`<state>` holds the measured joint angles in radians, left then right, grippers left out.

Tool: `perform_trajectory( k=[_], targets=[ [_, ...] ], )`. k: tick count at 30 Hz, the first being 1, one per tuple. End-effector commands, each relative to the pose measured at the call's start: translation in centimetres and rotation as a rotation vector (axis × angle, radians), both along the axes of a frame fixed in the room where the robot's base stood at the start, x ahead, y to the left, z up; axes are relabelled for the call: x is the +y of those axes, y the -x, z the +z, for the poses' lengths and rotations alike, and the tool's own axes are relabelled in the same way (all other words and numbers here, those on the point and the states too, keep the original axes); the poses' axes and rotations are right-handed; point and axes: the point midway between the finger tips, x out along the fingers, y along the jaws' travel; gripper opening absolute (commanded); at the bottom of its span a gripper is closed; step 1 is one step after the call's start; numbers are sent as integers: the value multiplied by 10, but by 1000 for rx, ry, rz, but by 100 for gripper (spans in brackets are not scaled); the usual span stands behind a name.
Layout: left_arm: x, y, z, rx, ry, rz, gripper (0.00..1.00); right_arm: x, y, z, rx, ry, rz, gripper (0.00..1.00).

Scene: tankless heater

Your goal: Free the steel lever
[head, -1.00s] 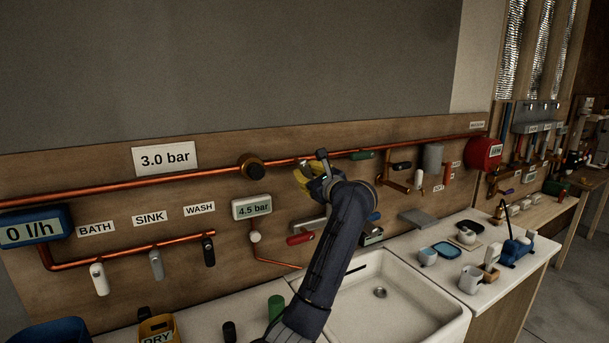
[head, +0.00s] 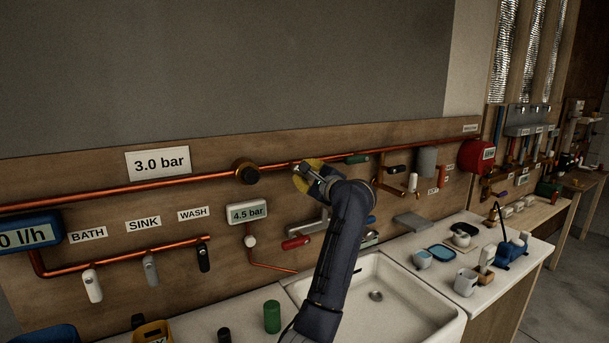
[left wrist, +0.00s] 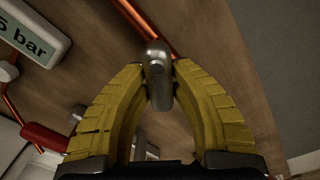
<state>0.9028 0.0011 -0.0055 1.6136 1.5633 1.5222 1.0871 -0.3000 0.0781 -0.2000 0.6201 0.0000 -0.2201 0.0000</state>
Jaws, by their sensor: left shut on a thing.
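The steel lever (left wrist: 157,60) is a short grey metal piece with a rounded end, in front of the copper pipe in the left wrist view. My left gripper (left wrist: 162,82) has two yellow ribbed fingers, shut on the lever with a fingertip at each side of it. In the head view the left gripper (head: 308,176) is at the wall board, just under the long copper pipe (head: 215,182) and right of the dark round knob. The gripper and wrist hide most of the lever there. My right gripper is in neither view.
The 4.5 bar display (head: 247,213) and a red handle (head: 295,243) are close to the gripper on the board. A white sink (head: 425,318) lies below the arm. BATH, SINK and WASH taps (head: 150,268) hang at the left.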

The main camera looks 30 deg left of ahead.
Motion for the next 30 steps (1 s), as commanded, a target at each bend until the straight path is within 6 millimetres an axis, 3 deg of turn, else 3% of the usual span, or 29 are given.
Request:
perform_trajectory(
  k=[13,14,19,30],
  targets=[
    [1,0,1,-8,2,1,0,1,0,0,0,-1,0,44],
    [1,0,1,-8,2,1,27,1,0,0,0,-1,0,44],
    [0,0,1,-7,2,1,47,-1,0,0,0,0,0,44],
    [-7,3,0,-7,4,-1,47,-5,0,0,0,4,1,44]
  ],
)
